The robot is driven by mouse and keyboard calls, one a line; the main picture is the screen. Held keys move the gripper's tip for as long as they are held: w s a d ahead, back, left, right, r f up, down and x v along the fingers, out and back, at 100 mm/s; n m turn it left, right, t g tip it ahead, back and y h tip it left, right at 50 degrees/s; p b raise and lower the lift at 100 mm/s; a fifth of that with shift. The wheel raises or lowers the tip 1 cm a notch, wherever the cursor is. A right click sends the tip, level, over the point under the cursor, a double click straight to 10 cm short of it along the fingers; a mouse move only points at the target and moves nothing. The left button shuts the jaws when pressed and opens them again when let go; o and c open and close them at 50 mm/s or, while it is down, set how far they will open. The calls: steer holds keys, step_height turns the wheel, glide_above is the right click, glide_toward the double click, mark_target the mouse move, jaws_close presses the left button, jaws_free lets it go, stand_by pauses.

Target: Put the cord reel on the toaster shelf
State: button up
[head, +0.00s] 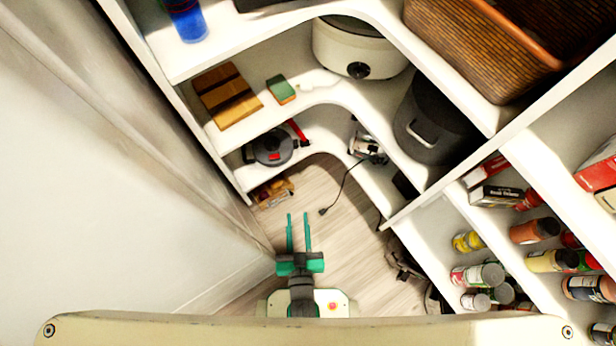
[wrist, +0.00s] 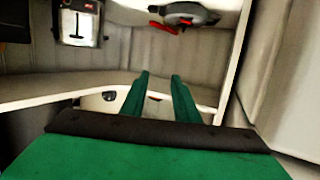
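My gripper (head: 299,222) is open and empty, with its two green fingers apart, above the floor in front of the corner shelves. The fingers also show in the wrist view (wrist: 160,80). The toaster (head: 365,143), metallic with a dark cord hanging down, stands on the low corner shelf (head: 328,143). It shows at the upper left of the wrist view (wrist: 78,22). A round dark grey item with red parts (head: 270,148) sits at the left of that shelf, beyond my fingertips. I cannot tell whether it is the cord reel; no other item is clearly one.
A brown box (head: 272,192) lies low under the shelf's left end. Dark items (head: 403,262) at lower right are unclear. A cooker (head: 358,47) and dark bin (head: 432,125) stand above. Jars (head: 480,275) fill the right shelves. A wall (head: 90,180) bounds the left.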

steer(key=s+d+r, duration=0.1)
steer(key=s+r, duration=0.3)
steer(key=r, duration=0.4)
steer(key=s+d+r+h, duration=0.1)
steer(key=s+d+r, duration=0.1)
steer(key=s+r, duration=0.3)
steer(key=shift+r+m, duration=0.4)
steer(key=shift+r, duration=1.25)
